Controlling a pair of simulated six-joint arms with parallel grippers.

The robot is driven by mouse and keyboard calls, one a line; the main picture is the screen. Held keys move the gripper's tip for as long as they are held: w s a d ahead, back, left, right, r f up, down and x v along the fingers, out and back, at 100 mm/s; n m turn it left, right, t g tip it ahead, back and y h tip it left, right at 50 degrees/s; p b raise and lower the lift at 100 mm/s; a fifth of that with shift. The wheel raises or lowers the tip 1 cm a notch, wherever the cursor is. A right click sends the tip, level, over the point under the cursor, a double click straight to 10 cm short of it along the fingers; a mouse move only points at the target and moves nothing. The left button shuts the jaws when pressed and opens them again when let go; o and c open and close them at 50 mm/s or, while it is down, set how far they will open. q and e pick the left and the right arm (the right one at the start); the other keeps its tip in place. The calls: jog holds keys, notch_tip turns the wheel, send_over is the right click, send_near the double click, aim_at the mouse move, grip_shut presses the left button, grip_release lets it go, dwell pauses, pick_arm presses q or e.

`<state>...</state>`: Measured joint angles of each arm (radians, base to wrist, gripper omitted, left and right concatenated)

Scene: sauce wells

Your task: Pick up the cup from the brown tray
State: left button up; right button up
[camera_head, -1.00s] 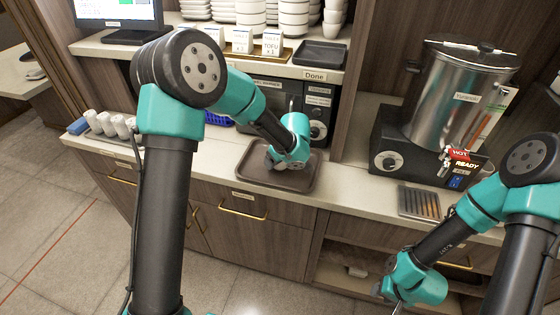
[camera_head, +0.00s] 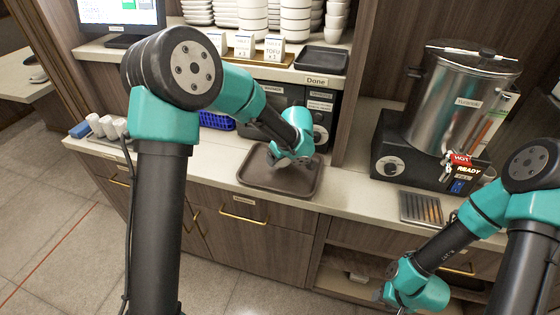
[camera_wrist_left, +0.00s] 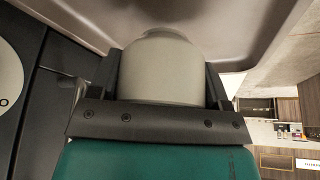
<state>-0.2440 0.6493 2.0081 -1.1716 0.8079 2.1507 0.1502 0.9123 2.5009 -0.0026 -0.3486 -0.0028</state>
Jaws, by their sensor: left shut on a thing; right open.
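The brown tray (camera_head: 275,184) lies on the counter below the shelf; its raised rim also shows in the left wrist view (camera_wrist_left: 248,42). In the left wrist view a plain pale cup (camera_wrist_left: 160,70) sits between the dark fingers of my left gripper (camera_wrist_left: 160,84), which is shut on it. In the head view my left gripper (camera_head: 292,160) is over the tray's back part and hides the cup. I cannot tell whether the cup touches the tray. My right gripper (camera_head: 390,299) is open, low at the lower right in front of the cabinets, away from the tray.
A metal urn (camera_head: 462,100) on a dark base stands right of the tray, with a small slotted tray (camera_head: 421,208) before it. White cups (camera_head: 108,126) stand at the counter's left. A shelf with bowls (camera_head: 296,26) and a black tray (camera_head: 321,60) overhangs behind.

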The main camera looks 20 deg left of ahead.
pick_arm(q)
jog(key=s+d, duration=0.2)
jog(key=s, duration=0.5)
jog(key=s+d+r, duration=0.1)
jog(key=s+d, duration=0.1)
jog(key=s, duration=0.6)
jog(key=shift+s+d+r, duration=0.2)
jog(key=shift+d+r, duration=0.1)
